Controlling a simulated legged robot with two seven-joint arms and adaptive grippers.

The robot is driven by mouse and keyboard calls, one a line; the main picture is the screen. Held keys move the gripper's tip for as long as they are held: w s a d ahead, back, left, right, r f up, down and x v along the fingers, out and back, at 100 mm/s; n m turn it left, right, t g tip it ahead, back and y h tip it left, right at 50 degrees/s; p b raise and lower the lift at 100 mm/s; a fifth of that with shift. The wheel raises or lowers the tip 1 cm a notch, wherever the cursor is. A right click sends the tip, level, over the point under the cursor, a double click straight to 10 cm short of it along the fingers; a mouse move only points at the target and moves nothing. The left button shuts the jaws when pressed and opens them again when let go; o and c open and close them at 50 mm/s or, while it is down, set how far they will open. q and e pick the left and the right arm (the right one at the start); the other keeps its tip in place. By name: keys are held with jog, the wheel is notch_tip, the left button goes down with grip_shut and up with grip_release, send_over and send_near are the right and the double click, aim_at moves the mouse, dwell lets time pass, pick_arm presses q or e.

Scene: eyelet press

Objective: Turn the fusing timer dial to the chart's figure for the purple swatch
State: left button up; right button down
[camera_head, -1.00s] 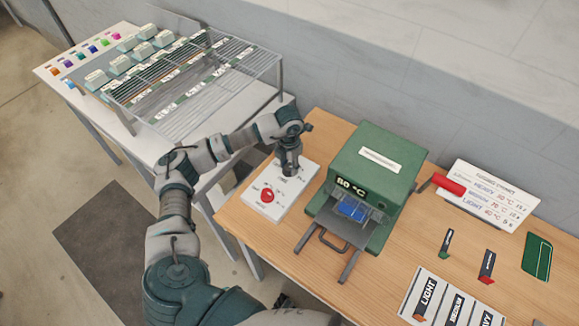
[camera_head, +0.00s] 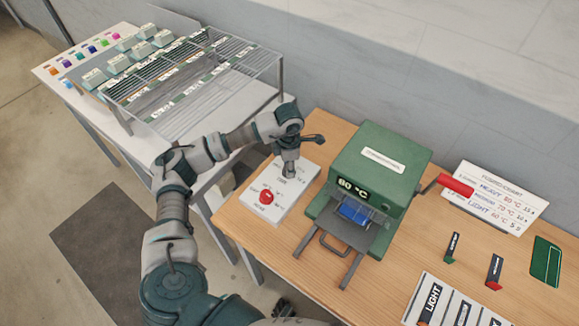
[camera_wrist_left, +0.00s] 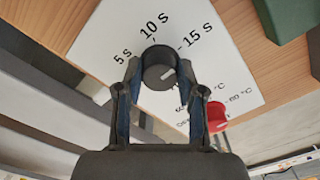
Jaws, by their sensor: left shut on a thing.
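My left gripper (camera_wrist_left: 160,85) is shut around the dark round timer dial (camera_wrist_left: 157,69) on a white control panel. The panel reads 5 s, 10 s and 15 s, and the dial's white mark points right and slightly up, roughly toward 15 s. In the head view the left gripper (camera_head: 290,170) comes down on the panel (camera_head: 280,213) and hides the dial. The fusing chart (camera_head: 492,197) at the right lists heavy, medium and light with temperatures and seconds. A purple patch (camera_head: 68,63) shows on the colour board at the far left. My right gripper is not in view.
A red knob (camera_head: 267,197) sits on the same panel near the dial. The green press (camera_head: 380,165), reading 80 °C, stands just right, with a blue piece (camera_head: 355,212) inside and a red-handled lever (camera_head: 456,185). A wire rack (camera_head: 200,80) stands behind left.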

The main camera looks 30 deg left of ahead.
pick_arm(q)
jog(key=shift+f, duration=0.1)
dwell(0.3)
jog(key=o, duration=0.9)
jog(key=shift+c, duration=0.2)
jog(key=shift+o, duration=1.4)
jog(key=shift+a, duration=0.15)
notch_tip(320, 180, up, 12)
jog(key=shift+w, duration=0.15)
jog(key=shift+f, duration=0.15)
